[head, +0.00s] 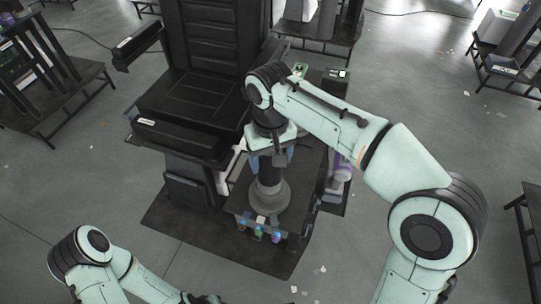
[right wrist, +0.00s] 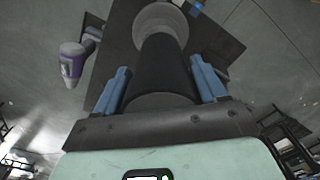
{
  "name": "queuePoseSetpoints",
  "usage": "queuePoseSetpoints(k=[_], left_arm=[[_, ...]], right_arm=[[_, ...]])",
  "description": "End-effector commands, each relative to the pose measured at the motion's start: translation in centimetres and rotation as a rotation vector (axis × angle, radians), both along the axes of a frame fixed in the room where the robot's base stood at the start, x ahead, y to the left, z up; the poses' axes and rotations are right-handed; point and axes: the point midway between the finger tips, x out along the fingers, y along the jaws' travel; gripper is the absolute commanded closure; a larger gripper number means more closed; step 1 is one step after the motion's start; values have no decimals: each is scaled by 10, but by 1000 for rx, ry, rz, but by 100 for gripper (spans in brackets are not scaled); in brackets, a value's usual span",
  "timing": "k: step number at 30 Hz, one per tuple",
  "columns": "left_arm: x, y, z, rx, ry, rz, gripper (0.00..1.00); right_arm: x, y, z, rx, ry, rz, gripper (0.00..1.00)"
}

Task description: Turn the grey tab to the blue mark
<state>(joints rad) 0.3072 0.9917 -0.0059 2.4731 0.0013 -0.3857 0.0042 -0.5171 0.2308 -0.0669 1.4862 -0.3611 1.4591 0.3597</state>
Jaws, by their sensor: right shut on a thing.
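A dark upright cylinder (head: 268,172) with a wide grey round foot (head: 270,196) stands on a small dark table. My right gripper (head: 271,160) comes from above, with its blue fingers on both sides of the cylinder, shut on it. In the right wrist view the fingers (right wrist: 160,88) flank the dark cylinder (right wrist: 163,65), and the grey foot (right wrist: 160,22) shows beyond. A small pale tab (head: 260,220) sticks out at the front of the foot. Small coloured marks, including a green one (head: 259,232) and a bluish one (head: 276,237), sit along the table's front edge.
A black seat-like machine (head: 195,105) stands close on the left. A purple and white device (head: 342,168) is right of the table and also shows in the right wrist view (right wrist: 72,64). Open grey floor lies in front. My left arm is low at the left.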

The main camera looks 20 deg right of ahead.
Motion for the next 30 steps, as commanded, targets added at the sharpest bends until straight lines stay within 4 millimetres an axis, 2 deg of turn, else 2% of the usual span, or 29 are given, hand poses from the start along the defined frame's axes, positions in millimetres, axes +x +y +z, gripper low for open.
queuePoseSetpoints(k=[8, 30], left_arm=[[5, 0, 8, 0, -6, 0, 57], [17, 0, 23, 0, -19, 0, 57]], right_arm=[[0, 1, 1, -1, 0, -169, 84], [1, 4, 0, -1, 1, -821, 84]])
